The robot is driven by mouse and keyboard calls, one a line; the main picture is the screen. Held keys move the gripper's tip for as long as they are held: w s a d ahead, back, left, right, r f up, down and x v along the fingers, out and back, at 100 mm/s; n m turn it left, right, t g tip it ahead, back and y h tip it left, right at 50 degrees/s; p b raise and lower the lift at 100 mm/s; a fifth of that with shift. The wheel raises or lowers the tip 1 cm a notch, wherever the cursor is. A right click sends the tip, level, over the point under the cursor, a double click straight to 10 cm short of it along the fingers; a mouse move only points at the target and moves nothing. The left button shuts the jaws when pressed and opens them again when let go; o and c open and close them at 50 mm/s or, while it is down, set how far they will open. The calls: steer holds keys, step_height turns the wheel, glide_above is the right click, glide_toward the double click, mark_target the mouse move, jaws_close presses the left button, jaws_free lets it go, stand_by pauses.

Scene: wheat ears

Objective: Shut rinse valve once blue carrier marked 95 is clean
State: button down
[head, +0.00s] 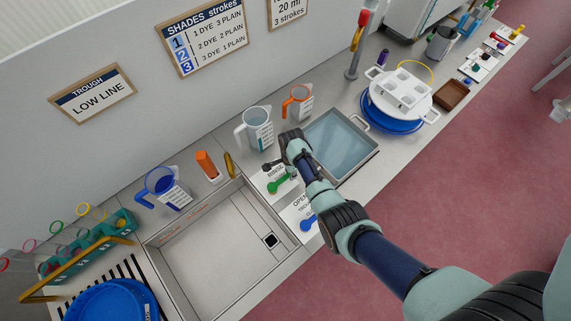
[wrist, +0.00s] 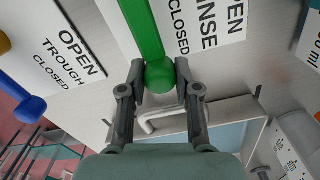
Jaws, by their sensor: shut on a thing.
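My gripper (wrist: 160,88) is shut on the round knob of the green rinse lever (wrist: 160,72) in the wrist view. The lever's arm runs from the knob to the top edge, beside a card (wrist: 195,28) reading RINSE and CLOSED. The word above, partly cut, ends in EN. In the head view the green lever (head: 280,186) shows beside my wrist, which hides my fingertips. I cannot tell whether the valve is open or closed. No 95 is readable on any carrier. A round blue vessel (head: 98,301) with a small label stands at the lower left.
The blue trough lever (wrist: 31,108) is left of the green one. A pale empty basin (head: 208,262) with a square drain lies left of the levers. A water-filled tray (head: 368,165) lies right. Jugs (head: 257,128) stand behind. A teal rack (head: 118,222) is at left.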

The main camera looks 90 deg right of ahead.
steer(key=c, duration=0.8)
jaws_free()
step_height(320, 180, up, 12)
steer(key=shift+r, duration=0.1)
stand_by(0.3)
